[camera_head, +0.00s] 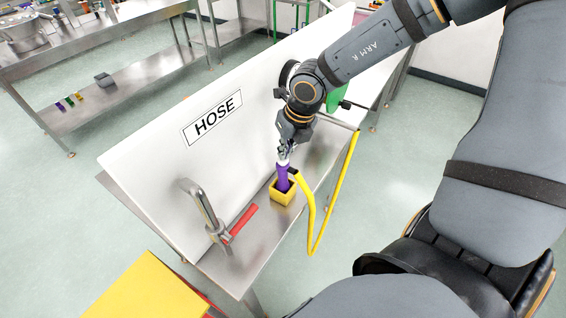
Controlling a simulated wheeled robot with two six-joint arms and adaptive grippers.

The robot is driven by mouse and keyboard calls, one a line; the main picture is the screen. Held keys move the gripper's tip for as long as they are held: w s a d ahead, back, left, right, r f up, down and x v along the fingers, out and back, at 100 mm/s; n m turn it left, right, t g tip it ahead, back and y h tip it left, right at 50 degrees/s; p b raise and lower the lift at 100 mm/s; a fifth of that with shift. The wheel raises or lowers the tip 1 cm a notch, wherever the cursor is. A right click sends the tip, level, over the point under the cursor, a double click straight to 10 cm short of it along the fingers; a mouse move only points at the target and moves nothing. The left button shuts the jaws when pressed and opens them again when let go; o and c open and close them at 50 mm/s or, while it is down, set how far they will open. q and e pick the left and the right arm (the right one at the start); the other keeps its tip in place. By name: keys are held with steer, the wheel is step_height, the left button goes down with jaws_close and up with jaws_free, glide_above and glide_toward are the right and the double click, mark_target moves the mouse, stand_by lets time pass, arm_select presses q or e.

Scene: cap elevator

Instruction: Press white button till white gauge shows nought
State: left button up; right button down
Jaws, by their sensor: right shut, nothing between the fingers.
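My right gripper (284,155) points down from the arm that comes in at the upper right. It is shut, with its fingertips at the white top (283,163) of a purple cylinder (283,180). I cannot tell whether they touch it. The cylinder stands upright in a yellow block (283,193) on the metal bench. The white top may be the white button, but the fingers partly cover it. A round dark-rimmed thing (289,72) on the panel is mostly behind my arm; no gauge reading can be seen. My left gripper is out of view.
A white panel (160,148) with a HOSE label (213,117) stands along the bench (262,235). A yellow hose (329,200) hangs over the edge. A yellow surface (148,290) is at lower left.

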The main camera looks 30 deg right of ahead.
steer(key=shift+f+b, duration=0.65)
steer(key=shift+b, duration=0.75)
stand_by(2.1)
steer(key=shift+w+a+p+v, duration=0.1)
steer(key=shift+w+p+v, duration=0.1)
steer(key=shift+p+v, duration=0.45)
steer(key=shift+w+a+p+v, duration=0.1)
steer(key=shift+w+p+v, duration=0.1)
steer(key=shift+v, duration=0.85)
steer(key=shift+w+p+v, duration=0.15)
steer(key=shift+p+v, duration=0.3)
steer(key=shift+v, duration=0.35)
steer(key=shift+r, duration=0.1)
